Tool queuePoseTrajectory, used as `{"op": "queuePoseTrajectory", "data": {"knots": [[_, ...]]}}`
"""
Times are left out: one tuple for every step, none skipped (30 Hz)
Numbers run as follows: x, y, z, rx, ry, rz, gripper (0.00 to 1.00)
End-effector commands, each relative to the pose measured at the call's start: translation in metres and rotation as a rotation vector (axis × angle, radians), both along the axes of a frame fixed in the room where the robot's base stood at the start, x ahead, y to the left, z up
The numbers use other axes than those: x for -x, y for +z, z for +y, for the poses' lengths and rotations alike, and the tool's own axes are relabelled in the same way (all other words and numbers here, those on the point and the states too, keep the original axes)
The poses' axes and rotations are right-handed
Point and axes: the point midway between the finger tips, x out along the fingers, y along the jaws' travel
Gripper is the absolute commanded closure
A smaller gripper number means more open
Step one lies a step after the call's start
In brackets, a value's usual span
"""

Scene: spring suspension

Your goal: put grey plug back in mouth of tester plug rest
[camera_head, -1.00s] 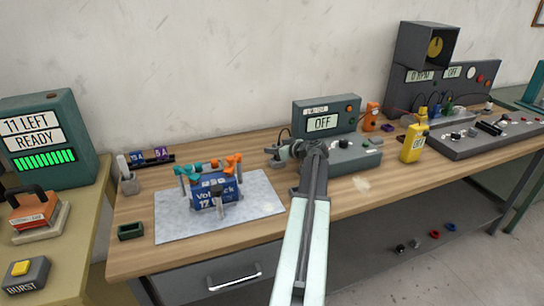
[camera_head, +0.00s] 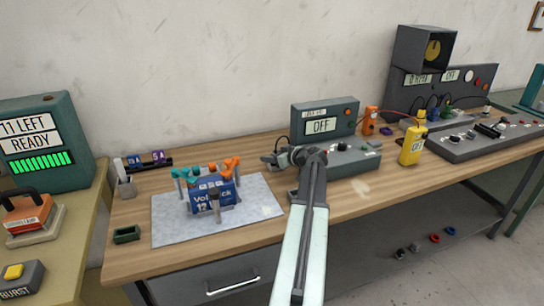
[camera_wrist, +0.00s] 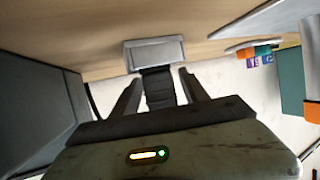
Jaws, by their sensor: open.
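The tester (camera_head: 325,120), a grey-green box with an OFF display, stands on the wooden bench. My gripper (camera_head: 272,160) is low beside its left side. In the wrist view my gripper (camera_wrist: 158,88) is open, with one finger on each side of a dark ribbed piece, which looks like the grey plug (camera_wrist: 157,90). Its far end meets a light grey block, seemingly the plug rest (camera_wrist: 153,52). I cannot tell how deep the plug sits in the mouth, or whether the fingers touch it. In the head view my arm hides the plug and rest.
A blue battery (camera_head: 213,195) with orange and teal clamps stands on a grey mat (camera_head: 172,226) to the left. An orange bottle-like object (camera_head: 370,121) and a yellow meter (camera_head: 412,146) stand to the right. A dark panel (camera_wrist: 35,100) is close on the left in the wrist view.

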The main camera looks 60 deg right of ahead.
Motion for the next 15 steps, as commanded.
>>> {"op": "queuePoseTrajectory", "data": {"knots": [[0.011,0.009,0.004,-0.001,-0.004,0.0,0.48],[0.018,0.012,0.006,0.0,-0.004,-0.001,0.48],[0.027,0.017,0.008,0.0,-0.004,-0.001,0.48],[0.035,0.02,0.01,0.0,-0.004,-0.001,0.48],[0.042,0.023,0.012,0.001,-0.004,-0.001,0.48],[0.051,0.027,0.014,0.0,-0.004,-0.001,0.48],[0.058,0.03,0.015,0.0,-0.004,-0.001,0.48],[0.064,0.032,0.017,0.0,-0.004,0.0,0.48],[0.072,0.035,0.018,0.0,-0.004,0.0,0.48],[0.078,0.037,0.019,0.001,-0.004,0.0,0.48],[0.082,0.039,0.021,0.0,-0.003,0.0,0.48],[0.088,0.04,0.022,0.001,-0.003,0.0,0.48],[0.091,0.042,0.022,0.0,-0.003,0.0,0.48],[0.094,0.042,0.023,0.0,-0.003,0.0,0.48],[0.097,0.043,0.023,0.0,-0.003,0.0,0.48]]}}
